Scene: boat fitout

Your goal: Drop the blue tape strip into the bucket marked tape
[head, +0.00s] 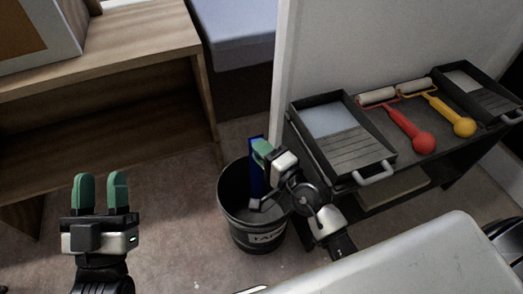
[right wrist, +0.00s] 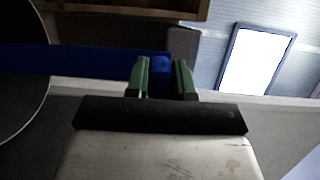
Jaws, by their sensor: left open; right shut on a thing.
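The blue tape strip (head: 256,176) hangs upright over the dark bucket (head: 233,212), its lower part in front of or inside the bucket's opening. The bucket stands on the floor and bears a partly hidden white label that starts "TAP". My right gripper (head: 262,151) is above the bucket, shut on the strip. In the right wrist view the blue strip (right wrist: 80,62) runs from between the green fingertips (right wrist: 163,72) to the left, towards the bucket's round rim (right wrist: 44,105). My left gripper (head: 101,188) is open and empty, to the left of the bucket.
A wooden shelf unit (head: 110,75) stands at the back left. A dark shelf at the right holds two paint trays (head: 345,135) (head: 468,92), a red-handled roller (head: 410,130) and a yellow-handled roller (head: 450,115). A white panel edge (head: 283,70) rises behind the bucket.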

